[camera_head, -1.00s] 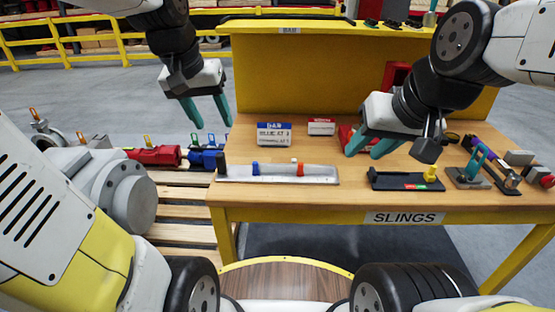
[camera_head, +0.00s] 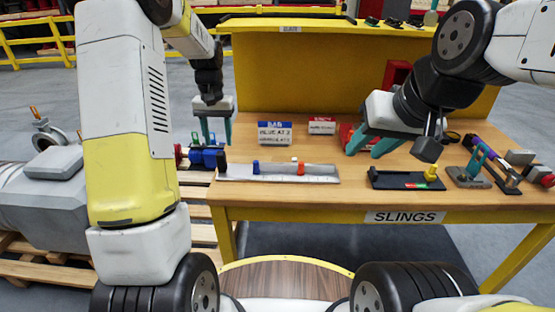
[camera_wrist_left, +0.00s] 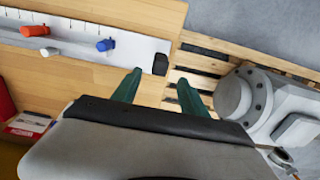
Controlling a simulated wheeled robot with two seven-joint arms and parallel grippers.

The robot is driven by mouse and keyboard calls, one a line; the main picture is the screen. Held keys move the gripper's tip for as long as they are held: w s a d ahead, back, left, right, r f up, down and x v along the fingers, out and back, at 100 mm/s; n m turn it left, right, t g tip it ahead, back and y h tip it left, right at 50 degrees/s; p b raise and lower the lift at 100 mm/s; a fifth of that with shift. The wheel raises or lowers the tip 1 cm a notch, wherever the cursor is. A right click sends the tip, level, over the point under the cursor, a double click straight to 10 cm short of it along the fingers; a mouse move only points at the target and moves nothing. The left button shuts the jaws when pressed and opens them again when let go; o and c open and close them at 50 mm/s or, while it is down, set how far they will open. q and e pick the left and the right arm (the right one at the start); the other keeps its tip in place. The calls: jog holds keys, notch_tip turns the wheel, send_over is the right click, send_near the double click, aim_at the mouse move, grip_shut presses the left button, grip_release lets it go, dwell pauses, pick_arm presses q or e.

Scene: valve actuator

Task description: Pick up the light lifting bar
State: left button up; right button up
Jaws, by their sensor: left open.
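The lifting bar (camera_head: 322,173) is a long pale grey bar with a black left end, lying along the front left of the wooden bench. It carries a blue slider (camera_head: 256,167) and an orange slider (camera_head: 300,168). My left gripper (camera_head: 215,137) is open and empty above the bench's left edge, near the black end. In the left wrist view, the bar (camera_wrist_left: 75,38) lies up and left of the open left fingers (camera_wrist_left: 160,82), and its black end is close to one fingertip. My right gripper (camera_head: 370,150) is open and apart from the bar, farther right above the bench.
A black tray (camera_head: 395,180) and small tools lie at right. A pallet (camera_wrist_left: 203,58) and a grey motor (camera_wrist_left: 275,100) are beside the bench.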

aim_at(222, 162)
pick_arm(q)
jog(key=f, duration=0.9)
jog(key=shift+s+f, duration=0.2)
jog(key=shift+f, duration=0.1)
grip_shut()
jog(key=shift+d+r, duration=0.1)
dwell(1.0)
